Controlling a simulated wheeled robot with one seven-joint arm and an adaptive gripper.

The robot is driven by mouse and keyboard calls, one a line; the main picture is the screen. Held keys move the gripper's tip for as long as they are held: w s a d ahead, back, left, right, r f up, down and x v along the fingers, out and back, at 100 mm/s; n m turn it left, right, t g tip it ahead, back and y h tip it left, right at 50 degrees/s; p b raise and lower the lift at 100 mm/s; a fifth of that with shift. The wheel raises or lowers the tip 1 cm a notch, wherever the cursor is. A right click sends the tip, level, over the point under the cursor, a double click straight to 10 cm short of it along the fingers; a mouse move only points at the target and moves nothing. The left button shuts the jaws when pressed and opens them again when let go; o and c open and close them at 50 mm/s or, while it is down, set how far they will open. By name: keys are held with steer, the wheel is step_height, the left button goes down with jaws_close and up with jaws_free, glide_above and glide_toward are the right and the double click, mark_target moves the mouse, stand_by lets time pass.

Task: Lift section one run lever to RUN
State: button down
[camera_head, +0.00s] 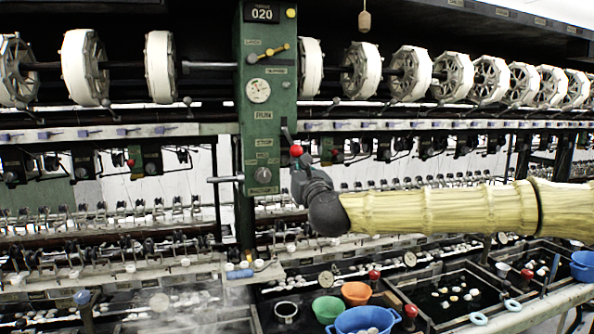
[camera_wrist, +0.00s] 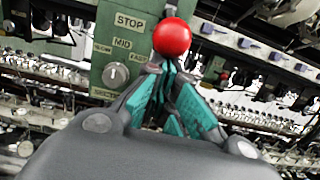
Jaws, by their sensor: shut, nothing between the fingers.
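The run lever's red ball knob (camera_head: 296,150) is at the right edge of the green control panel (camera_head: 252,215), below the RUN label (camera_head: 263,115) and about level with the STOP label. My gripper (camera_head: 301,162) is just below the knob, with its fingers pointing up toward it. In the wrist view the red knob (camera_wrist: 172,37) stands directly beyond the fingertips of my gripper (camera_wrist: 168,68). The fingers are shut together with nothing between them. I cannot tell whether the fingertips touch the knob. The lever's shaft is mostly hidden in the wrist view.
A round speed dial (camera_wrist: 116,75) with SLOW, MID and FAST marks is left of the fingers. Reels (camera_head: 410,74) line both sides. Basins and a blue bowl (camera_head: 365,321) are below.

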mark_target(299, 151)
steer(key=shift+r, duration=0.1)
steer(key=shift+r, duration=0.45)
stand_by(0.4)
steer(key=shift+s+d+r, duration=0.1)
steer(key=shift+s+r, duration=0.15)
steer(key=shift+r, duration=0.65)
steer(key=shift+s+r, duration=0.2)
steer(key=shift+r, duration=0.65)
